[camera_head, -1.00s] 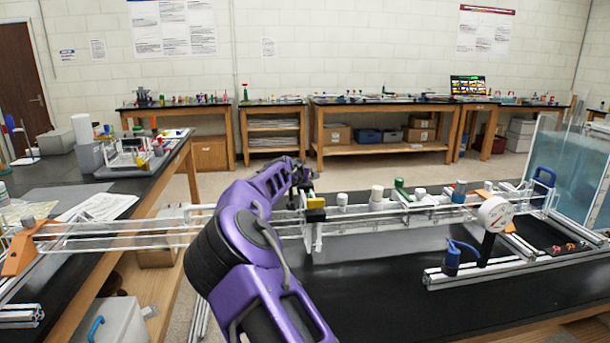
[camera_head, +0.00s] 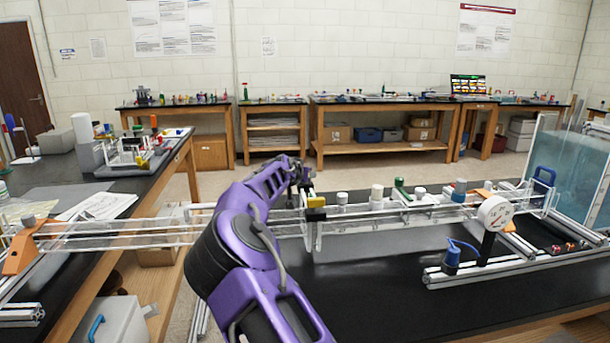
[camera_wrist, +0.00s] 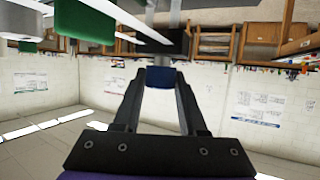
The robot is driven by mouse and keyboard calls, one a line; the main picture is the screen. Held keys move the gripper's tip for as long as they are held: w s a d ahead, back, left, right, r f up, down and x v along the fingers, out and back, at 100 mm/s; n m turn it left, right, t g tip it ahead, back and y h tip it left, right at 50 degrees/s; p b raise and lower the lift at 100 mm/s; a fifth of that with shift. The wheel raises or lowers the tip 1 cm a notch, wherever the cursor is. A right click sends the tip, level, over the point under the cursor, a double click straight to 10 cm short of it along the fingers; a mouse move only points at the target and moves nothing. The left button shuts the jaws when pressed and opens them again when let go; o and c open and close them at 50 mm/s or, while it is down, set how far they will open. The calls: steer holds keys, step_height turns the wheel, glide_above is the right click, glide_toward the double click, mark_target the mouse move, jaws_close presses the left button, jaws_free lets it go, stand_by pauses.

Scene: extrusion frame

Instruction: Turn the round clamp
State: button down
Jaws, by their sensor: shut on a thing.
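My gripper (camera_wrist: 161,72) is shut at the frame, its two black fingers closing on a small part that I take to be the round clamp; its shape is mostly hidden. A dark blue face (camera_wrist: 161,78) shows between the fingers in the wrist view. In the head view my gripper (camera_head: 304,180) is at the near end of the clear rail assembly (camera_head: 400,216), partly hidden by my purple arm. A yellow-and-black block (camera_head: 316,202) sits just below and right of it on an upright clear plate (camera_head: 314,235).
White knobs (camera_head: 377,192) and a green fitting (camera_head: 401,185) stand along the rail to the right. A water tank (camera_head: 572,170) is at far right. The black tabletop (camera_head: 370,290) in front is clear.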

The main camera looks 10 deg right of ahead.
steer(key=shift+r+m+g+h+p, duration=0.1)
steer(key=shift+m+g+h+p, duration=0.45)
steer(key=shift+m+g+h, duration=1.1)
steer(key=shift+m+t+h, duration=0.25)
steer(key=shift+m+h, duration=0.2)
steer(key=shift+c, duration=2.3)
jaws_free()
steer(key=b+v, duration=0.2)
steer(key=v, duration=1.5)
steer(key=shift+s, duration=0.15)
steer(key=shift+r, duration=0.1)
